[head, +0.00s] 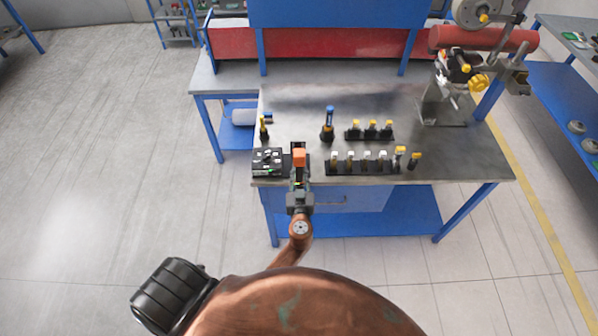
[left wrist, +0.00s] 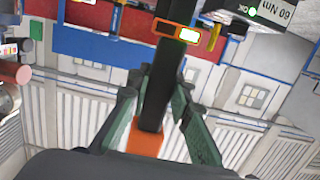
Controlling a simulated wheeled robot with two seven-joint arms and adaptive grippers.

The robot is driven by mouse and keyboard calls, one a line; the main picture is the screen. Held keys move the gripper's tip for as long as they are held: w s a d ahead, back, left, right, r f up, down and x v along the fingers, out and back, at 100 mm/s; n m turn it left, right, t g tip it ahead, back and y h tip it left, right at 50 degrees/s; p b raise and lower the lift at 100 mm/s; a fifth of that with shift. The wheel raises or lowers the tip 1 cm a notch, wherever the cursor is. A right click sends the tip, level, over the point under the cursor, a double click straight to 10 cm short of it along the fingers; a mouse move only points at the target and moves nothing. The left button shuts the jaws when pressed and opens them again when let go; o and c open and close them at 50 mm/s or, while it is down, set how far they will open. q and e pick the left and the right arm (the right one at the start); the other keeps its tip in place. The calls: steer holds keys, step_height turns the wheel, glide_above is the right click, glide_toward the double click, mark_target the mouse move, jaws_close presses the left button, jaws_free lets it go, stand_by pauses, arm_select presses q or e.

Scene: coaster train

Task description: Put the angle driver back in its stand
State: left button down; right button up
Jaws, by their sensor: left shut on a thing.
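My left gripper (head: 299,188) is over the front edge of the workbench, left of its middle. It is shut on the angle driver (head: 299,158), a dark tool with an orange end. In the left wrist view the two grey-green fingers (left wrist: 160,120) stand on either side of the tool's black body (left wrist: 157,85). An orange part and a small lit display show on the tool there. I cannot tell which black holder is the driver's stand; the arm and tool hide part of the bench near the gripper. My right gripper is not in view.
On the workbench (head: 390,95), a black tray (head: 267,161) lies just left of the driver. A rack with pale-topped pieces (head: 360,168) stands to the right, with a yellow-topped rack (head: 370,135) behind. A blue-topped tool (head: 328,122) stands upright. A grey machine (head: 440,103) occupies the right.

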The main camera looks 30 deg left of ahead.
arm_select(q)
steer(key=shift+w+a+r, duration=0.15)
steer(key=shift+a+r, duration=0.1)
steer(key=shift+r, duration=0.15)
steer(key=p+x, duration=0.1)
steer(key=x, duration=0.4)
steer(key=shift+r, duration=0.15)
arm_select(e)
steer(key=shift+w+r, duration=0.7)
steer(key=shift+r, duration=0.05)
arm_select(q)
steer(key=shift+d+r, duration=0.1)
steer(key=shift+r, duration=0.1)
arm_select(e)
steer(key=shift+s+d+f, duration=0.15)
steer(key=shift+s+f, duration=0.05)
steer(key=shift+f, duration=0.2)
